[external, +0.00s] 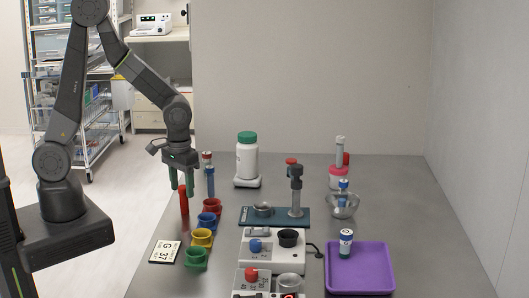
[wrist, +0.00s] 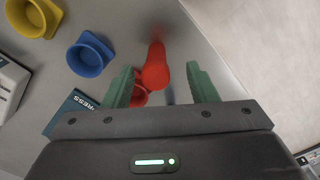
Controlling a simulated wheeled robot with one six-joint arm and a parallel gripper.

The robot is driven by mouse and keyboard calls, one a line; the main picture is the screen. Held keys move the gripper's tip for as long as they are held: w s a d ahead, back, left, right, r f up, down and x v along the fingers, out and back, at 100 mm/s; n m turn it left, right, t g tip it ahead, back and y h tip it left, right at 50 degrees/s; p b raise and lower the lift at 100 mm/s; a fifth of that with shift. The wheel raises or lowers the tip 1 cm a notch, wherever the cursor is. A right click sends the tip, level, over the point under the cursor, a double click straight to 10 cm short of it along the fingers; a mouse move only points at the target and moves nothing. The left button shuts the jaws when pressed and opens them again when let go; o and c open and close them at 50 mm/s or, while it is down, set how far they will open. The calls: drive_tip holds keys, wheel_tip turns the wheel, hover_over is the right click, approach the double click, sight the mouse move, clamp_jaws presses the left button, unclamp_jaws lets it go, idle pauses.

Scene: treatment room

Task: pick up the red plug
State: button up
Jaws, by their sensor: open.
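The red plug (external: 184,203) stands upright at the left edge of the table, a slim red cylinder. In the wrist view its rounded red top (wrist: 156,68) shows between my two green fingers. My gripper (external: 182,184) is open and points down over the plug, with its fingertips at about the height of its top. In the wrist view the gripper (wrist: 159,78) has clear gaps on both sides of the plug. Whether either finger touches it, I cannot tell for certain, but none appears to.
A red cup (external: 212,206) is close to the right of the plug, with blue (external: 207,220), yellow (external: 202,238) and green (external: 196,259) cups in front. A label card (external: 165,252) lies nearer the front.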

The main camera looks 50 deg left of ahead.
sight(185, 213)
drive_tip(key=shift+d+f, duration=0.15)
drive_tip(key=shift+f, duration=0.95)
drive_tip(key=shift+d+f, duration=0.1)
drive_tip(key=shift+f, duration=0.95)
drive_tip(key=c, duration=1.1)
